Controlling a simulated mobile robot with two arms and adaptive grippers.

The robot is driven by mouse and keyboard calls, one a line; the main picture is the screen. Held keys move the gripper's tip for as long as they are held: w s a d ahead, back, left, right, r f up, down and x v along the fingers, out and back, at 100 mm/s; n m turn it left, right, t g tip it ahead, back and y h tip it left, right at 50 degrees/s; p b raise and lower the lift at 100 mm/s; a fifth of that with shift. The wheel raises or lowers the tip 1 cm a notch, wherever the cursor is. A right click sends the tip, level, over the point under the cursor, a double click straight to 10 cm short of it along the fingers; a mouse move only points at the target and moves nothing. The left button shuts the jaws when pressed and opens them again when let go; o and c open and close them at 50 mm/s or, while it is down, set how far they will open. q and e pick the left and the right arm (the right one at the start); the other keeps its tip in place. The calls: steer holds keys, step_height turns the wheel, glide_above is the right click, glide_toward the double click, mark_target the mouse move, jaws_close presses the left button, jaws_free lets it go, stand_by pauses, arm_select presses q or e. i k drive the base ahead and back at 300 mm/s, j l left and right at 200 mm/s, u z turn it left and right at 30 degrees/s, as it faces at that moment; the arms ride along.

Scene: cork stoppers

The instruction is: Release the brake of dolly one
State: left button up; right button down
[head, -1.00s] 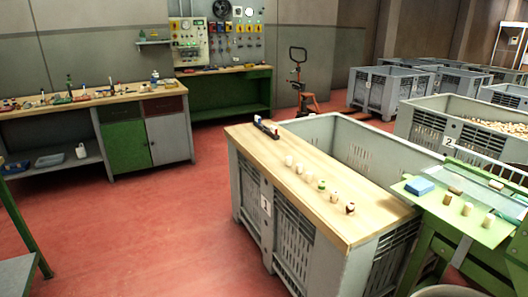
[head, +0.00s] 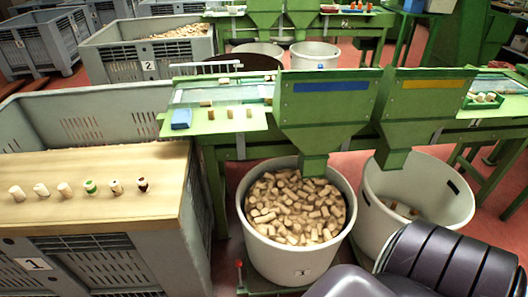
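A grey tub (head: 249,228) full of corks stands under the hopper with the blue strip. Its front carries a small label that seems to read 1. A green dolly base (head: 256,284) shows under the tub's lower left side. A thin lever with a red knob (head: 239,264) stands upright at the dolly's left front. I cannot tell from its pose whether the brake is on. Neither of my grippers is in view. A dark ribbed part of my own body fills the lower right corner.
A second tub (head: 455,212) with few corks stands at right under the yellow-striped hopper (head: 431,105). A crate (head: 146,262) labelled 1, with a wooden board (head: 100,216) bearing a row of corks, stands at left. Red floor shows narrowly between crate and tub.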

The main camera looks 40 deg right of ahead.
mark_target(239, 263)
steer(key=i+j+z, duration=0.15)
steer(key=j+z, duration=1.1)
steer(key=i+j, duration=0.05)
